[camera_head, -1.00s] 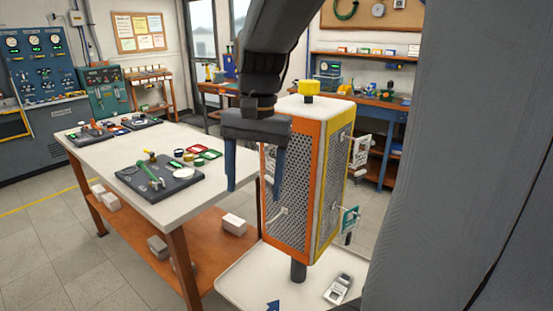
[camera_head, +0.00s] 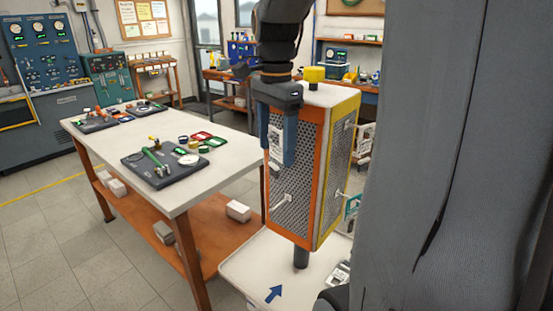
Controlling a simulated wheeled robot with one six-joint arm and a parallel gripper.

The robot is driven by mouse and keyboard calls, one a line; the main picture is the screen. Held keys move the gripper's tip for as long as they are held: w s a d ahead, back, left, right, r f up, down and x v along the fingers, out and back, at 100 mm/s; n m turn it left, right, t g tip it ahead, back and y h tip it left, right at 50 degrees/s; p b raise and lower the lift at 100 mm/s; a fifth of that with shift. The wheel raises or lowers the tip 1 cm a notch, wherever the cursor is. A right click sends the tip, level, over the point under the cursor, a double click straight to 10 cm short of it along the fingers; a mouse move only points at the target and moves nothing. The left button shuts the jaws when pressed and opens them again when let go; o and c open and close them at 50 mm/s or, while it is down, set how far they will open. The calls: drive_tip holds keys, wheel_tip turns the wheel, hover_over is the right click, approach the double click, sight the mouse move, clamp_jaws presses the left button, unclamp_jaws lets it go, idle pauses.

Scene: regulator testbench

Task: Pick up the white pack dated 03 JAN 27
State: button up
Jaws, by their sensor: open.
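A display stand with mesh panels (camera_head: 309,160), orange and yellow edges and a yellow knob on top stands on a white base. A white pack with dark print (camera_head: 276,140) shows at its left mesh side, partly covered by my gripper. Its date is too small to read. Another white pack (camera_head: 367,137) and a teal-and-white pack (camera_head: 352,206) hang at the right side, partly hidden. My gripper (camera_head: 277,158) points down with its blue fingers apart, in front of the left panel. The white pack appears between the fingers; I cannot tell whether they touch it.
The white base (camera_head: 248,262) bears a blue arrow and a small grey-white device (camera_head: 341,272). A white-topped workbench (camera_head: 105,142) with tools stands to the left, white boxes on its lower shelf. Floor is clear at far left.

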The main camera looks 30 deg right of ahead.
sight(276, 156)
drive_tip(key=shift+f+p, duration=0.35)
drive_tip(key=shift+f, duration=1.45)
drive_tip(key=c, duration=1.1)
drive_tip(key=shift+r, duration=0.1)
drive_tip(key=shift+c, duration=0.2)
